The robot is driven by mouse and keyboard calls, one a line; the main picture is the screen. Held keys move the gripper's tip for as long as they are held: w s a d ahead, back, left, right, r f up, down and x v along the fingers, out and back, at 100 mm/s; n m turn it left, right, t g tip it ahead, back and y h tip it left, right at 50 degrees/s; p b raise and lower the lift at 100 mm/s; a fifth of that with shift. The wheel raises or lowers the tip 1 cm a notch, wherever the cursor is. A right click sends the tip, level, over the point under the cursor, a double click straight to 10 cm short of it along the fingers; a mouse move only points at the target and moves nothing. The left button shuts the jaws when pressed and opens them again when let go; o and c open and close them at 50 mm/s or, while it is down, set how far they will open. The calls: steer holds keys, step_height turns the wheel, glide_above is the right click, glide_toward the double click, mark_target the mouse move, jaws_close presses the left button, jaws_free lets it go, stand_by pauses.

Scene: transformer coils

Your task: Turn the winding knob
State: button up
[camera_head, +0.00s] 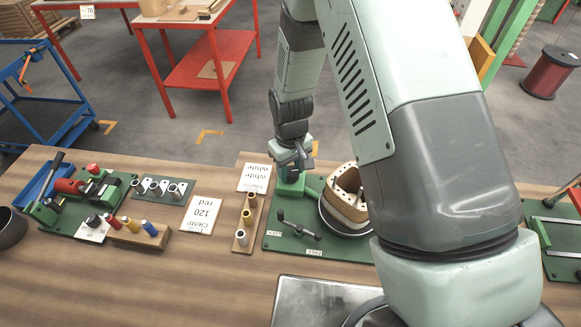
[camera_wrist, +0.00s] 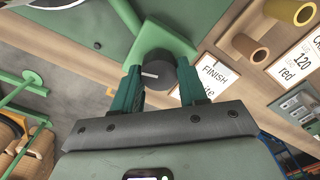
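The winding knob (camera_wrist: 158,74) is dark and round with a white mark on its face, mounted on a green block (camera_wrist: 163,37). In the wrist view my gripper (camera_wrist: 160,78) has its two green fingers on either side of the knob. The knob nearly fills the gap; I cannot tell whether both fingers press on it. In the head view my gripper (camera_head: 292,166) points down over the back left corner of the green winder board (camera_head: 273,243) and hides the knob. A wooden coil former (camera_head: 345,200) stands on a round plate on that board.
A crank lever (camera_head: 298,228) lies on the board's front left. A wooden rack of spools (camera_head: 241,239) and a white label card (camera_head: 255,177) are close on the left. A metal tray (camera_head: 300,300) is in front.

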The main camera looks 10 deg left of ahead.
mark_target(291, 170)
steer(key=o, duration=0.5)
steer(key=shift+c, duration=0.2)
step_height(291, 170, up, 11)
steer(key=shift+f, duration=0.15)
step_height(291, 170, down, 11)
steer(key=shift+r, duration=0.1)
steer(key=shift+n, duration=1.2)
